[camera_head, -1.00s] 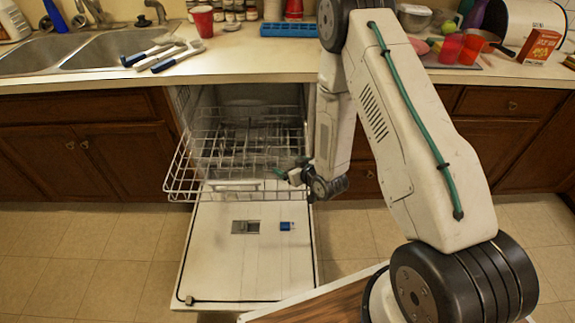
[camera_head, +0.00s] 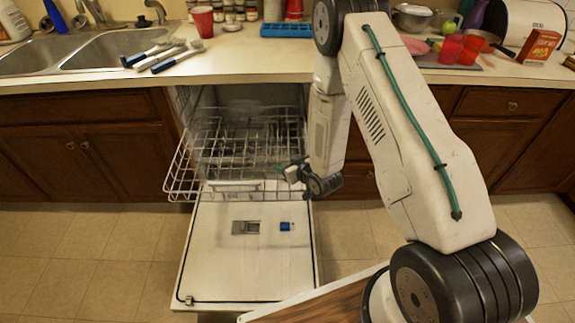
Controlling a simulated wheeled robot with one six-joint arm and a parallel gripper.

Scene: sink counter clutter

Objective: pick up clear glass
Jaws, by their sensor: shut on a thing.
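My gripper (camera_head: 283,168) is small in the head view, at the right side of the open dishwasher's upper rack. It points left, toward the rack wires. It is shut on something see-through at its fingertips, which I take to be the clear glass. The glass's outline barely shows against the rack and the pale dishwasher interior, so its tilt is hard to tell. I cannot tell whether it touches the wires.
The dishwasher's upper rack (camera_head: 182,184) is pulled out above the lowered door (camera_head: 240,275). The counter above holds brushes (camera_head: 170,59), a red cup (camera_head: 203,21), a blue tray (camera_head: 287,30) and red tumblers (camera_head: 470,49). Floor is clear left of the door.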

